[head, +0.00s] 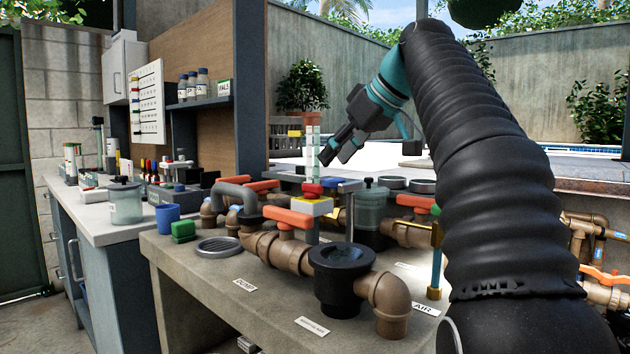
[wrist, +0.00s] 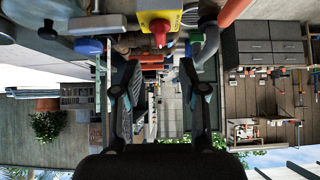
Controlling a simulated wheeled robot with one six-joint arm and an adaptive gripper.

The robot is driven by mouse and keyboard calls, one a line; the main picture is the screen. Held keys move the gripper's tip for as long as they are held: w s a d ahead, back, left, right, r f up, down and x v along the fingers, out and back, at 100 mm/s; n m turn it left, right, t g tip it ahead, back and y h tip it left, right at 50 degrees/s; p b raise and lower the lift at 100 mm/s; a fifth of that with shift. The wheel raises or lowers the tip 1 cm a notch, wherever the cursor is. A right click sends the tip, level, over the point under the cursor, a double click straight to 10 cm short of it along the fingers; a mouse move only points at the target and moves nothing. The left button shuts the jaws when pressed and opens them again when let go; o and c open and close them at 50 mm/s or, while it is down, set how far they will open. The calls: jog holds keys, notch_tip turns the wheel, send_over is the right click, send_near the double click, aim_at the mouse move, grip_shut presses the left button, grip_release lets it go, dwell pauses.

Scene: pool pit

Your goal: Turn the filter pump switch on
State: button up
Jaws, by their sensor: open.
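A yellow-and-white switch box with a red knob (head: 311,199) stands among the pipes on the bench, and looks like the pump switch. In the wrist view its yellow face and red knob (wrist: 159,30) are at the top middle, beyond the fingertips; the picture is upside down. Whether the switch is on or off cannot be told. My gripper (head: 335,150) is above and slightly right of the box in the head view, apart from it. In the wrist view my gripper (wrist: 160,75) is open, with nothing between its fingers.
Brown pipes with orange-handled valves (head: 288,218) crowd around the box. A black open cup fitting (head: 342,268) is in front of it. A clear upright tube (head: 312,152) rises behind the box, close to my gripper. A blue cup (head: 167,217) and green block (head: 184,231) are left.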

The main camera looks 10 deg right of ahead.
aim_at(312, 184)
jog(key=x, duration=0.8)
grip_shut()
